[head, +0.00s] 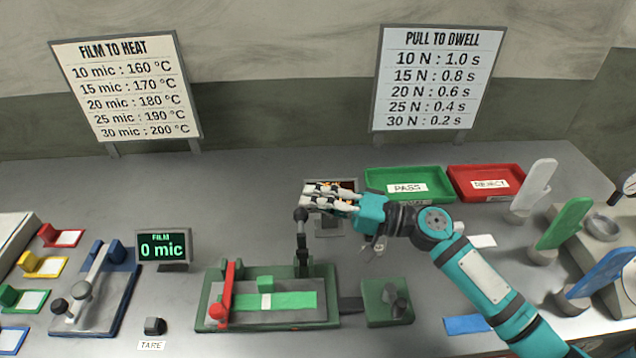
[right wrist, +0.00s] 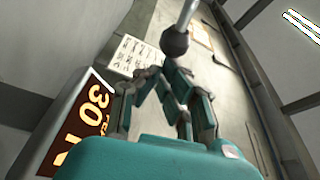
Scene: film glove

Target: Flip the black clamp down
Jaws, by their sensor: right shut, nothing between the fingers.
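The black clamp (head: 303,252) stands upright at the back right of a green fixture (head: 212,297). Its round knob is at the top and also shows in the right wrist view (right wrist: 174,42), just past the fingertips. My right gripper (head: 308,195) is shut and empty, at the height of the knob and close to it. I cannot tell whether they touch. The red clamp (head: 229,284) lies down across the left part of the fixture. A green strip (head: 293,300) with a white patch lies along the fixture. My left gripper is not in view.
A display reading 30 N (right wrist: 88,118) stands behind my right gripper. A green block with a dark knob (head: 383,316) sits right of the fixture. A green PASS tray (head: 440,174) and a red REJECT tray (head: 512,172) are at the back. A film display (head: 163,246) stands left.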

